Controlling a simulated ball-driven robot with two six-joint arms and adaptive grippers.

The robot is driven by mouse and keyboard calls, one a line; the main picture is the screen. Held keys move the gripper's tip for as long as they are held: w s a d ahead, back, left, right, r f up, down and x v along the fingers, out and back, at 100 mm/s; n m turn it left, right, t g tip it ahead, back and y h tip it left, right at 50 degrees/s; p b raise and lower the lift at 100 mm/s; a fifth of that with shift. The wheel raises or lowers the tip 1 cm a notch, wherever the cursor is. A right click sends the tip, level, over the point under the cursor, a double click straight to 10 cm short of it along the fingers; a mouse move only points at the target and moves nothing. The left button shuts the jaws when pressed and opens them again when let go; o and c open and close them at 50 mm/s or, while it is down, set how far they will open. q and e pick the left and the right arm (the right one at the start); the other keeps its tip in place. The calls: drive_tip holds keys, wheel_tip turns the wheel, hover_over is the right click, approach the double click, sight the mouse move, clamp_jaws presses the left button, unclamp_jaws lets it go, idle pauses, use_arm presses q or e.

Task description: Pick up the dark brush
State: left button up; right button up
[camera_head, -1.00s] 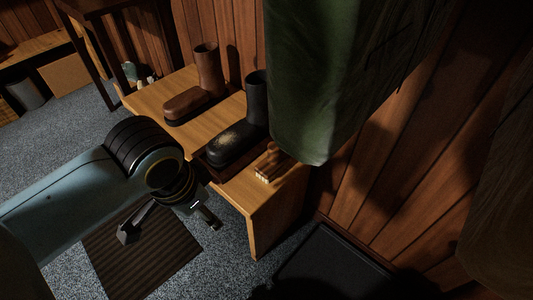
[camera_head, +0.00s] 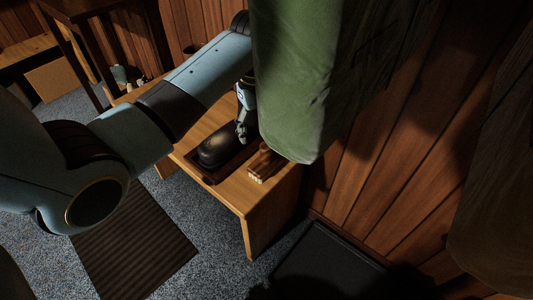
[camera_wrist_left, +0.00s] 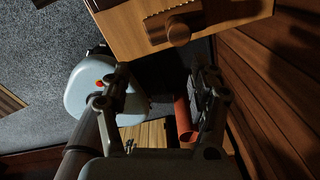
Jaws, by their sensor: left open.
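A brown brush (camera_head: 264,163) with pale bristle tufts lies near the front end of the wooden bench (camera_head: 235,193), partly under the hanging green cloth. I cannot tell whether it is one brush or two side by side. A brown, wavy-edged, brush-like piece (camera_wrist_left: 178,30) shows on a wooden top in the left wrist view. My left gripper (camera_head: 243,130) is over the bench, just beyond the brush and above the black boot (camera_head: 217,150). In the left wrist view my left gripper (camera_wrist_left: 160,88) is open, its fingers apart and empty. My right gripper is not seen.
A green cloth (camera_head: 305,85) hangs close to the right of the gripper. The black boot sits in a dark tray (camera_head: 213,176). A dark mat (camera_head: 325,262) lies below, and a ribbed mat (camera_head: 135,240) lies left.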

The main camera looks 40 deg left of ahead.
use_arm(q)
drive_tip(key=w+m, duration=0.2)
drive_tip(key=shift+w+a+r+m, duration=0.15)
drive_tip(key=shift+w+r+m, duration=0.25)
drive_tip(key=shift+w+f+m, duration=0.2)
drive_tip(key=shift+f+m, duration=0.1)
drive_tip(key=b, duration=0.2)
hover_over(266, 157)
drive_tip(key=w, duration=0.1)
drive_tip(key=f, duration=0.2)
drive_tip(key=a+f, duration=0.1)
drive_tip(key=f, duration=0.1)
drive_tip(key=shift+w+f, duration=0.1)
drive_tip(key=shift+f, duration=0.45)
wheel_tip(266, 157, down, 5)
drive_tip(key=shift+w+f+b, duration=0.1)
drive_tip(key=shift+b, duration=1.05)
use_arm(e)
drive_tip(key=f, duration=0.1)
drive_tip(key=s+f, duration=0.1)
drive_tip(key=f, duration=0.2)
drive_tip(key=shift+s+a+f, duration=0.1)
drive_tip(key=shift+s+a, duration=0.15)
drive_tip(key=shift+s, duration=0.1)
use_arm(q)
clamp_jaws()
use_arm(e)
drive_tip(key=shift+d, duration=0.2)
